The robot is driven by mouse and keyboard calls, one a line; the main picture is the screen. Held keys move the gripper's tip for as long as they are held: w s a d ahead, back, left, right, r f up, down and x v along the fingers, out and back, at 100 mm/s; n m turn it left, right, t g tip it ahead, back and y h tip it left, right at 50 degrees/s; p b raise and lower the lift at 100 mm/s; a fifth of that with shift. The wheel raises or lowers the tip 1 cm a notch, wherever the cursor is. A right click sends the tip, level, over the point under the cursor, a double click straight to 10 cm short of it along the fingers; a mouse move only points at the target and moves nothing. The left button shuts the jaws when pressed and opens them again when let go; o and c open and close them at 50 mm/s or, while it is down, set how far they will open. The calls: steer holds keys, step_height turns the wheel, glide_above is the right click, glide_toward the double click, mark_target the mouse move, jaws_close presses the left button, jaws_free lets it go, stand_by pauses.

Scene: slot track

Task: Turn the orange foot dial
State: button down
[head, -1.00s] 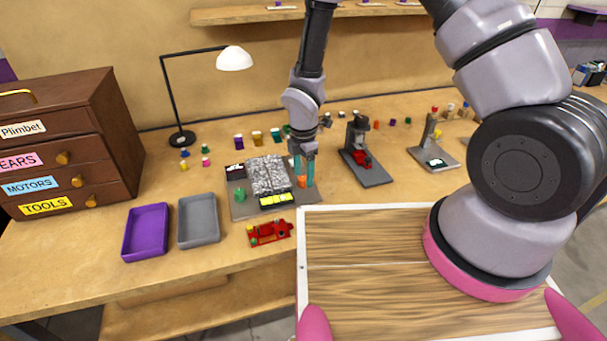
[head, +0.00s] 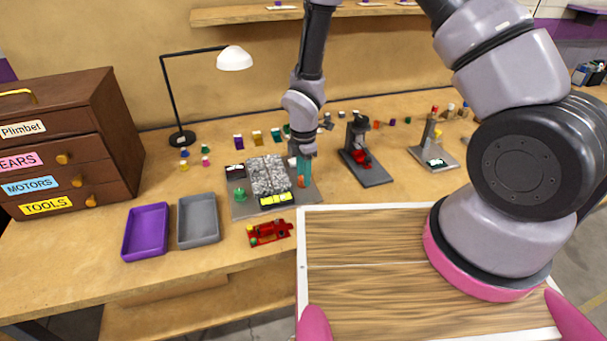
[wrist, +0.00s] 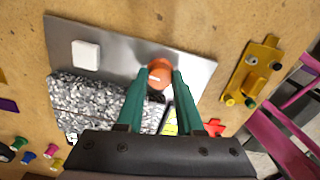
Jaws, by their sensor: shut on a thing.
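The orange foot dial (wrist: 159,73) stands on a grey metal plate (wrist: 115,50), between the fingertips of my gripper (wrist: 161,78) in the wrist view. My gripper has teal fingers and is shut on the dial. In the head view my gripper (head: 303,180) points down over the right part of the plate (head: 242,211), and a bit of the orange dial (head: 301,182) shows there. Part of the dial is hidden by the fingers.
A speckled grey block (head: 269,174), a green knob (head: 240,195) and a yellow strip (head: 276,199) share the plate. A red fixture (head: 269,232) lies in front. Purple (head: 146,231) and grey (head: 198,220) trays stand left. A dark-based device (head: 366,165) stands close on the right.

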steer(key=m, duration=0.8)
steer(key=shift+m, duration=0.3)
steer(key=m, duration=0.3)
steer(key=shift+m, duration=0.3)
steer(key=m, duration=1)
steer(key=shift+m, duration=0.4)
steer(key=m, duration=0.5)
steer(key=shift+a+m, duration=0.1)
steer(key=shift+m, duration=0.2)
steer(key=c, duration=0.5)
jaws_free()
steer(key=shift+c, duration=0.2)
